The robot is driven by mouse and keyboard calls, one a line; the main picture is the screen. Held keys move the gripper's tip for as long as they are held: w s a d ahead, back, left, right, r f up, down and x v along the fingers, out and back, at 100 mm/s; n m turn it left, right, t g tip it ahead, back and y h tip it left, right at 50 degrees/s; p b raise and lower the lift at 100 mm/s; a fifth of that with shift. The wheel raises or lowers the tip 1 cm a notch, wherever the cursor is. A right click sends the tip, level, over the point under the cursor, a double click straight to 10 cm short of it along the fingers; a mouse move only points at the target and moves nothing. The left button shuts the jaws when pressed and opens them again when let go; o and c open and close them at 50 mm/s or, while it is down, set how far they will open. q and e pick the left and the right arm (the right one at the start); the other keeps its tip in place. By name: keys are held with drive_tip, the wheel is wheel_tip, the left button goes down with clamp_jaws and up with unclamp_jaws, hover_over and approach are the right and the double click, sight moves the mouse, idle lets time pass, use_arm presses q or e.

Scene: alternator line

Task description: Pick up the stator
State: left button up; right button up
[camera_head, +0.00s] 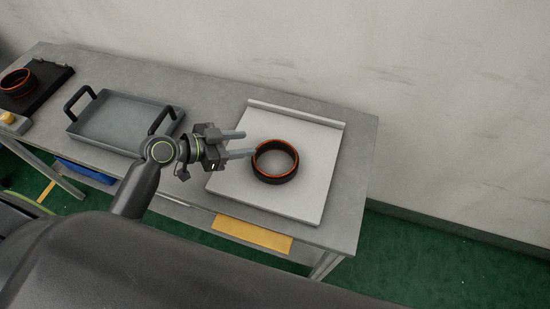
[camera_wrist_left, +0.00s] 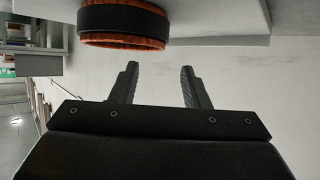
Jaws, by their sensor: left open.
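The stator (camera_head: 275,161) is a black ring with orange-copper edges, lying flat on a light grey plate (camera_head: 317,200) on the table. A second similar ring (camera_head: 17,82) sits on a black fixture at the far left. My left gripper (camera_head: 243,144) is open and empty, just left of the stator, with its fingers pointing right toward it. In the left wrist view both fingers (camera_wrist_left: 157,84) are spread with nothing between them, and the stator (camera_wrist_left: 123,24) shows at the top, apart from the fingertips. My right gripper is not in view.
A grey tray with black handles (camera_head: 118,124) stands on the table left of my gripper. The plate has a raised rail (camera_head: 296,113) at its back. A yellow label (camera_head: 252,233) is on the table's front edge. A wall stands behind the table.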

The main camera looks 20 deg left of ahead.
sight(264, 143)
use_arm(q)
drive_tip(key=shift+x, duration=1.2)
drive_tip(key=shift+w+d+f, duration=0.1)
drive_tip(key=shift+w+d, duration=0.05)
drive_tip(key=shift+d, duration=0.1)
drive_tip(key=shift+w+d+f+p, duration=0.15)
drive_tip(key=shift+p, duration=0.2)
drive_tip(key=shift+w+d+f, duration=0.2)
drive_tip(key=shift+w+f, duration=0.05)
drive_tip(key=p+x, duration=0.1)
drive_tip(key=x, duration=0.2)
drive_tip(key=shift+a+f, duration=0.1)
drive_tip(key=shift+f, duration=0.15)
drive_tip(key=shift+w+d+f, duration=0.3)
drive_tip(key=shift+d, duration=0.05)
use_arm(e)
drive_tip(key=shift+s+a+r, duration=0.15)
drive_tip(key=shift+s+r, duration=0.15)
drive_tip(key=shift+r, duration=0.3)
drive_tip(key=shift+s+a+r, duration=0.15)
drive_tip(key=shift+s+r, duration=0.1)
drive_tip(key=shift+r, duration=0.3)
use_arm(q)
drive_tip(key=shift+c, duration=0.3)
clamp_jaws()
